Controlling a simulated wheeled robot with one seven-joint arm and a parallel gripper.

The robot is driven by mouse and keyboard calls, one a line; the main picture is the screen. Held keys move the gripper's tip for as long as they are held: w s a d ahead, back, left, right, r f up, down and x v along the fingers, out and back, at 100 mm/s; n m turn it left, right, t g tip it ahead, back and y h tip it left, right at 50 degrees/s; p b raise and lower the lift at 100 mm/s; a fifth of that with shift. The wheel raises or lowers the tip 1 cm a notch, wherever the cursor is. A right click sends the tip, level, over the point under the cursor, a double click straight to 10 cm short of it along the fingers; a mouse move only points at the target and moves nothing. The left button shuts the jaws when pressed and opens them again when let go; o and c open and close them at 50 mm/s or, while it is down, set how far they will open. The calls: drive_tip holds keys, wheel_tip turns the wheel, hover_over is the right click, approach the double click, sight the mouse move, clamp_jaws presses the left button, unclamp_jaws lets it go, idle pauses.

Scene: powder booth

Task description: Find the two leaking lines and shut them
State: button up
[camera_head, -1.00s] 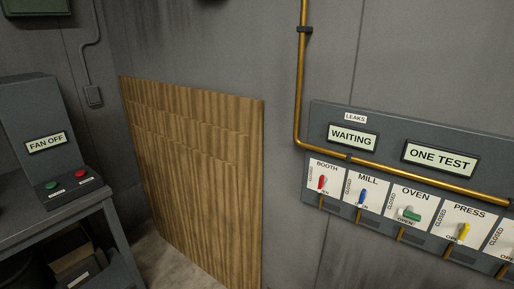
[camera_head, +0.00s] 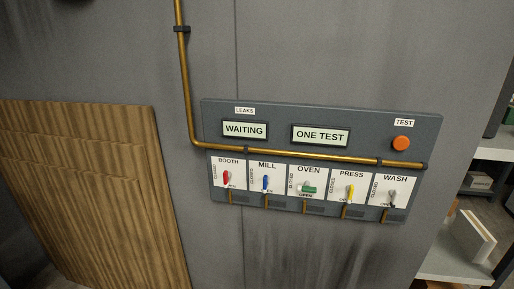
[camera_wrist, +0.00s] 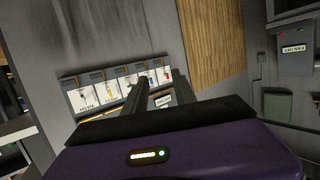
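The grey leak panel (camera_head: 320,212) hangs on the wall in the head view. Its screens read "WAITING" (camera_head: 245,130) and "ONE TEST" (camera_head: 320,136); an orange TEST button (camera_head: 401,143) is at upper right. Below are the BOOTH red lever (camera_head: 226,178), MILL blue lever (camera_head: 265,183), OVEN green lever (camera_head: 308,189), PRESS yellow lever (camera_head: 351,192) and WASH pale lever (camera_head: 393,196). The green lever lies sideways; the others look roughly upright. My gripper (camera_wrist: 163,82) is open and empty in the wrist view, apart from the panel, which its fingers partly hide.
A brass pipe (camera_head: 186,85) runs down the wall and across the panel. A wooden panel (camera_head: 95,190) is at left. Shelves (camera_head: 455,262) with boxes stand at right. In the wrist view, a grey control box (camera_wrist: 294,62) is at upper right.

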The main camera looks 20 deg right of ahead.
drive_tip(key=m+h+p, duration=0.6)
drive_tip(key=m+h, duration=0.2)
drive_tip(key=h, duration=0.4)
approach(396, 200)
wheel_tip(396, 200, up, 5)
drive_tip(key=shift+n+y, duration=0.4)
drive_tip(key=shift+y, duration=0.3)
drive_tip(key=shift+w+d+f+p, duration=0.3)
drive_tip(key=shift+w+d+f, duration=0.4)
drive_tip(key=shift+w+d, duration=0.6)
drive_tip(key=shift+w+d+f+p, duration=0.25)
drive_tip(key=shift+w+d+f, duration=0.6)
drive_tip(key=shift+w, duration=0.75)
drive_tip(key=shift+w+d+f+p, duration=0.3)
drive_tip(key=shift+w+d+f, duration=0.2)
drive_tip(key=shift+w+d, duration=0.9)
clamp_jaws()
